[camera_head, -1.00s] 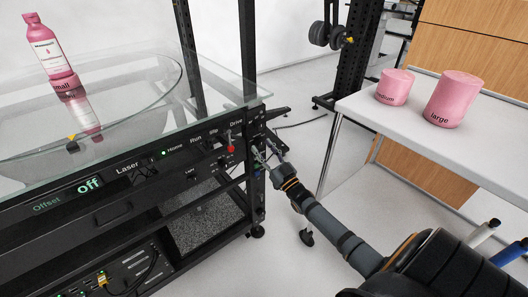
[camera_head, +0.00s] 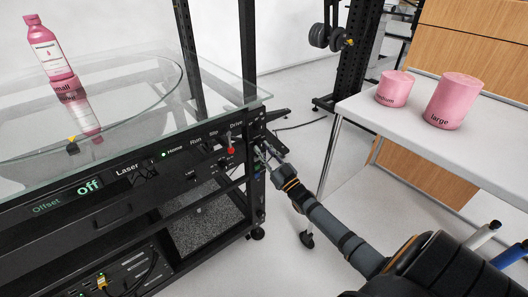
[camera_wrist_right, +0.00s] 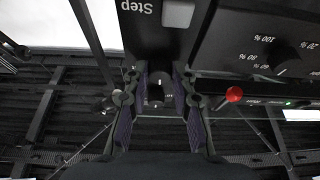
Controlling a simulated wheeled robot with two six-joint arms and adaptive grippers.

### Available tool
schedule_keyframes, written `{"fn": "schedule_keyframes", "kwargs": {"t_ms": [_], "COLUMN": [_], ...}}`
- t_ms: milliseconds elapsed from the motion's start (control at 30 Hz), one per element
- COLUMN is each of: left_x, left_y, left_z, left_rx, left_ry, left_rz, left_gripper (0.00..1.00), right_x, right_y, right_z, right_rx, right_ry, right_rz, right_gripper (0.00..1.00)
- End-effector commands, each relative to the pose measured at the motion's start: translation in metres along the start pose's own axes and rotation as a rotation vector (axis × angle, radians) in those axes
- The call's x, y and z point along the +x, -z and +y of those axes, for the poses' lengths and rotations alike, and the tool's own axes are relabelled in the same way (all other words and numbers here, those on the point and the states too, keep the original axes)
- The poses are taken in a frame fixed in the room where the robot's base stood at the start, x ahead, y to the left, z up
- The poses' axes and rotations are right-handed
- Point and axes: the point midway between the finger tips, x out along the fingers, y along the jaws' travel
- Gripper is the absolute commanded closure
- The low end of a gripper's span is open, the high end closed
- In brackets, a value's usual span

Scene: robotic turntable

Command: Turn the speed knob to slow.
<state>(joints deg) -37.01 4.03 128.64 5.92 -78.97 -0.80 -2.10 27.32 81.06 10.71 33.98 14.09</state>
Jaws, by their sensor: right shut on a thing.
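The dark control panel (camera_head: 128,168) of the turntable runs along the frame under the glass top. My right gripper (camera_head: 262,152) is at the panel's right end. In the right wrist view the fingers of my right gripper (camera_wrist_right: 157,82) are shut around a small dark knob (camera_wrist_right: 156,93) with a light mark; I take it as the speed knob, but its label is not readable. My left gripper is not in view.
Another knob (camera_wrist_right: 285,64) has percent marks. Pink medium (camera_head: 395,87) and large (camera_head: 454,101) cylinders stand on a white table (camera_head: 400,128).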

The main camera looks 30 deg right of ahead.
Motion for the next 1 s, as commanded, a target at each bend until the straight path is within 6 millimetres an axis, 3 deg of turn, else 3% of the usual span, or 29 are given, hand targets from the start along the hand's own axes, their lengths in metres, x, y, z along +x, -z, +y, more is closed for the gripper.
{"fn": "schedule_keyframes", "kwargs": {"t_ms": [700,1000], "left_x": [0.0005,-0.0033], "left_y": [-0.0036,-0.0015], "left_z": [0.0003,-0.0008], "left_rx": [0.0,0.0], "left_ry": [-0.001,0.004], "left_rz": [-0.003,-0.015], "left_gripper": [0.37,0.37], "right_x": [0.0005,0.0006], "right_y": [0.0016,0.0022], "right_z": [0.006,0.0068], "right_rx": [-0.512,-0.638], "right_ry": [0.212,0.265], "right_rz": [-0.001,0.0], "right_gripper": [1.0,1.0]}}
